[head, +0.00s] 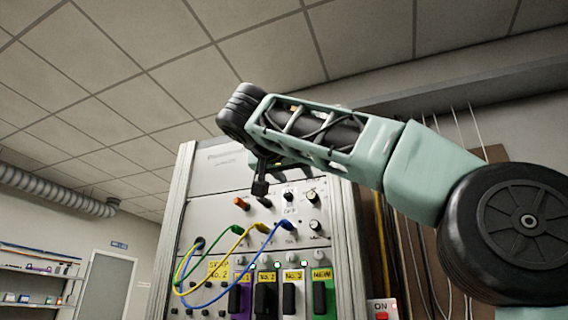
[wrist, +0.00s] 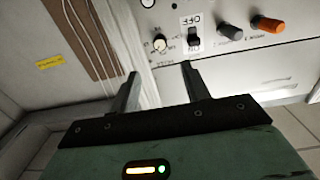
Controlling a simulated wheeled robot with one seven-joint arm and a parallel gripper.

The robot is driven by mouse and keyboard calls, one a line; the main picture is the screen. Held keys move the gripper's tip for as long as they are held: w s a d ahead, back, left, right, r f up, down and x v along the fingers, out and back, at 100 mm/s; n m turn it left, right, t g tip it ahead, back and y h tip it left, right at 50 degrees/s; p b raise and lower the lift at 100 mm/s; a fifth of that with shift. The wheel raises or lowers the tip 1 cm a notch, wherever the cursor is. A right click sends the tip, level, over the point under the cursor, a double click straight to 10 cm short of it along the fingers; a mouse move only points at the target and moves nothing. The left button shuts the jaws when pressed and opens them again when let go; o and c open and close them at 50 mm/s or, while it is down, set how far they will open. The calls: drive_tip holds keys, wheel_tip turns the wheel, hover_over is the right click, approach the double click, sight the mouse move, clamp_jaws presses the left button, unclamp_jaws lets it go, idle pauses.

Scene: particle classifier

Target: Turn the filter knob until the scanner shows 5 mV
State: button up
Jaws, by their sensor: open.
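A control panel (head: 225,220) on the rack carries a row of controls: an orange knob (head: 241,203), a dark knob (head: 265,201), a switch and a round dial knob (head: 312,196). Another dial knob (head: 315,226) sits below. Labels are too small to tell which is the filter knob. My gripper (head: 260,188) is in front of the panel's upper part. In the wrist view, upside down, its fingers (wrist: 160,70) are apart and empty, with the dial knob (wrist: 160,43) just beyond the gap, not touched. No mV reading is legible.
Yellow, green and blue cables (head: 228,262) loop out from the panel below the controls. The switch (wrist: 194,38) beside the dial knob has an OFF label. Coloured modules (head: 322,297) line the bottom. An ON box (head: 381,309) is at lower right.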

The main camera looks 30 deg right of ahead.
drive_tip(key=v, duration=0.5)
drive_tip(key=shift+s+a, duration=0.1)
drive_tip(key=shift+a, duration=0.1)
idle(0.3)
drive_tip(key=w+a+f+n+y+p, duration=0.1)
drive_tip(key=w+a+f+n+y, duration=0.1)
drive_tip(key=a+f+n+y, duration=0.3)
drive_tip(key=w+a+f+n+p, duration=0.1)
drive_tip(key=w+a+f+n, duration=0.15)
drive_tip(key=f, duration=0.55)
drive_tip(key=w+a+f+n+y, duration=0.2)
drive_tip(key=a+f+n+y, duration=0.15)
drive_tip(key=f+n, duration=0.2)
drive_tip(key=s+a+f+n+g+y+p, duration=0.1)
drive_tip(key=s+a+f+n+g+y, duration=0.15)
drive_tip(key=f, duration=0.95)
drive_tip(key=s+f+n+g+y+p, duration=0.1)
drive_tip(key=s+f+g, duration=0.3)
drive_tip(key=s+f, duration=0.8)
drive_tip(key=s+d+f+n+g+y+p, duration=0.1)
drive_tip(key=s+f+g, duration=0.3)
drive_tip(key=s+f, duration=0.7)
wheel_tip(320, 180, down, 5)
drive_tip(key=shift+s+d+f+n+y+p, duration=0.15)
drive_tip(key=shift+s+d+n+y+p, duration=0.2)
drive_tip(key=shift+y+p, duration=0.45)
